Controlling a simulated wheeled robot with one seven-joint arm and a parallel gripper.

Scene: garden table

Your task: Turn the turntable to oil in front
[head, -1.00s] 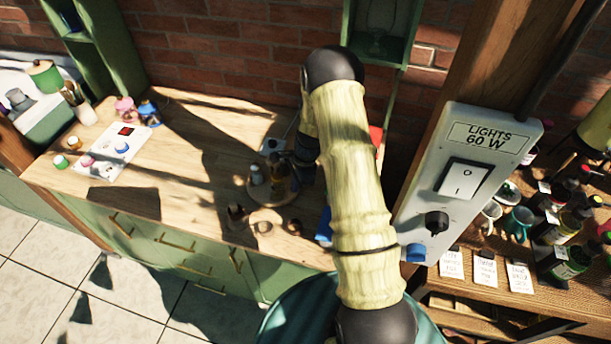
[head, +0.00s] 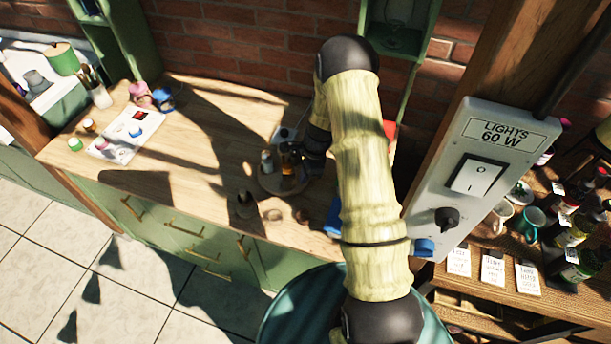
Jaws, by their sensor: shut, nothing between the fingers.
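The round wooden turntable (head: 270,186) sits on the wooden counter, left of my forearm in the head view. A pale bottle (head: 267,163) stands on its left part, and an amber bottle (head: 288,166) stands right of it. The labels are too small to read, so I cannot tell which one is the oil. My gripper (head: 304,172) is shut and empty at the turntable's right side, close to the amber bottle. It is dark and partly in shadow, and I cannot tell whether it touches the bottle or the turntable.
A small dark item (head: 245,205) stands on the counter just in front of the turntable. A blue object (head: 333,218) lies near the front edge, beside my arm. A light switch box (head: 480,175) is on the right. The counter's left middle is mostly clear.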

